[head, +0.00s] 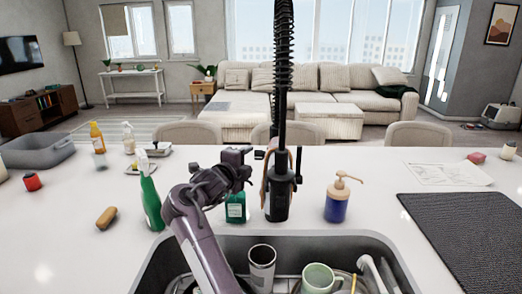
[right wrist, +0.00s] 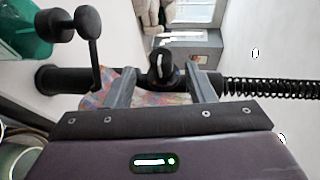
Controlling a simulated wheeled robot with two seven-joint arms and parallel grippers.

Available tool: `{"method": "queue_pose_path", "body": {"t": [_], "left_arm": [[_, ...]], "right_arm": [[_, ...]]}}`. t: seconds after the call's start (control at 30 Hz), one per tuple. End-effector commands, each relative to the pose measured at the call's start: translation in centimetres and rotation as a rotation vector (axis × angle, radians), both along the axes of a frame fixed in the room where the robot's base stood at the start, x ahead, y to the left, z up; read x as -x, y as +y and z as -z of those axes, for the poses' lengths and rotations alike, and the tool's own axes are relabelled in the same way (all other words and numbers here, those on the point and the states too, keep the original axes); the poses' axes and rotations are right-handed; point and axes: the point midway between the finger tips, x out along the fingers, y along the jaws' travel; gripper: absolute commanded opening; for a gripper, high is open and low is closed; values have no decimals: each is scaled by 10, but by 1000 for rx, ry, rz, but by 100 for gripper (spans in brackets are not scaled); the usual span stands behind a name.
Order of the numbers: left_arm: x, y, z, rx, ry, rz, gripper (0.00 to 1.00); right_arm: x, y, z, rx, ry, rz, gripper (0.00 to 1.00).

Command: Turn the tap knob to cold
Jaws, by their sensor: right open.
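The black tap (head: 278,197) stands upright behind the sink, with a tall spring hose above it. A thin black handle (head: 298,166) shows on its right side. My right gripper (head: 256,155) is just left of the tap's upper body, open. In the right wrist view the tap (right wrist: 62,79) lies sideways. A round black part with a pale mark (right wrist: 162,66) sits between the spread fingers of the gripper (right wrist: 158,80), apart from both. A black stem with a rounded end (right wrist: 90,45) stands further left. I cannot tell which part is the knob. My left gripper is out of view.
The sink (head: 340,246) in front holds a steel tumbler (head: 262,266) and a green mug (head: 320,279). A green spray bottle (head: 150,200), a green soap bottle (head: 236,210) and a blue pump bottle (head: 337,205) stand near the tap. A dark mat (head: 465,235) lies right.

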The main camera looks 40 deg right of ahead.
Motion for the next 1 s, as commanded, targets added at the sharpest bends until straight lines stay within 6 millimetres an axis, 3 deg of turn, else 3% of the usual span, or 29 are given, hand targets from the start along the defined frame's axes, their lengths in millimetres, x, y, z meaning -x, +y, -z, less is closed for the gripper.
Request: {"method": "queue_pose_path", "body": {"t": [0.2, 0.4, 0.77, 1.0], "left_arm": [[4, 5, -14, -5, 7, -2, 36], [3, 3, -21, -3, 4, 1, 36], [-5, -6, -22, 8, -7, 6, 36], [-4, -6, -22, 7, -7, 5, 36]], "right_arm": [[-16, -33, 2, 2, 4, 2, 50], [-27, -54, 7, 1, 2, 3, 50], [-30, -59, 10, -1, 0, 0, 50], [-30, -58, 10, -1, 1, 1, 18]]}}
